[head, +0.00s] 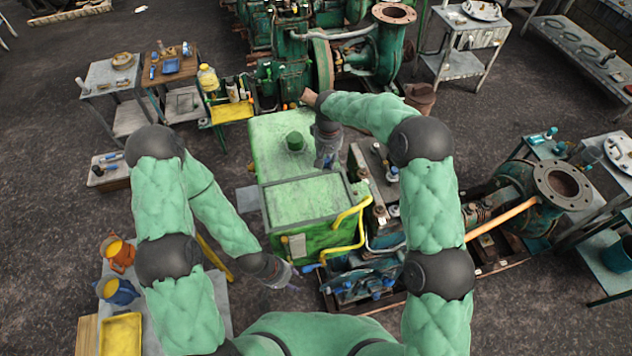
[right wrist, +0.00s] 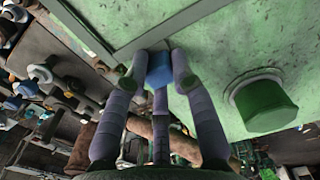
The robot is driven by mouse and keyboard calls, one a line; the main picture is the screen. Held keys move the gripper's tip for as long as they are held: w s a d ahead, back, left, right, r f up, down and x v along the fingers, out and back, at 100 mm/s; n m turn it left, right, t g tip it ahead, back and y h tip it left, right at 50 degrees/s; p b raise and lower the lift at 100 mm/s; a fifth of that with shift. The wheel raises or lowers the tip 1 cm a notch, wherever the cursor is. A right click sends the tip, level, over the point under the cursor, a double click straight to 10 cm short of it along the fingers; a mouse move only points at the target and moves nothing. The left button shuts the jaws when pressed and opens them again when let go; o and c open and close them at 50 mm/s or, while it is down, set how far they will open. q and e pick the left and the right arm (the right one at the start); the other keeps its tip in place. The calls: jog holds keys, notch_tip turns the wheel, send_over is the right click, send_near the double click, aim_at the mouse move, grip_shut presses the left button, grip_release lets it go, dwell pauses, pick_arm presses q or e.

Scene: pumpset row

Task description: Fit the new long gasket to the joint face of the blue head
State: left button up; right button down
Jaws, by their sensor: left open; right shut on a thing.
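My right gripper (head: 327,157) is over the green machine (head: 270,135), between its flat top and the dark engine parts on its right. In the right wrist view its fingers (right wrist: 160,80) are shut on a small blue piece (right wrist: 160,68), close to the edge of the green panel (right wrist: 205,60). I cannot tell whether the piece touches the panel. My left gripper (head: 284,276) is open and empty, low beside the green machine's front left. Small blue parts (head: 375,285) show on the dark engine in front. I cannot make out the long gasket or clearly identify the blue head.
A green cap (right wrist: 264,103) stands up from the panel. Yellow bent rails (head: 350,235) run along the machine's front right. A table at left holds an orange jug (head: 118,253), a blue jug (head: 117,291) and a yellow tray (head: 121,335).

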jog(key=shift+r, duration=0.15)
jog(key=shift+r+p, duration=0.65)
jog(key=shift+r, duration=0.95)
dwell(0.3)
jog(key=c, duration=1.9)
grip_release()
grip_shut()
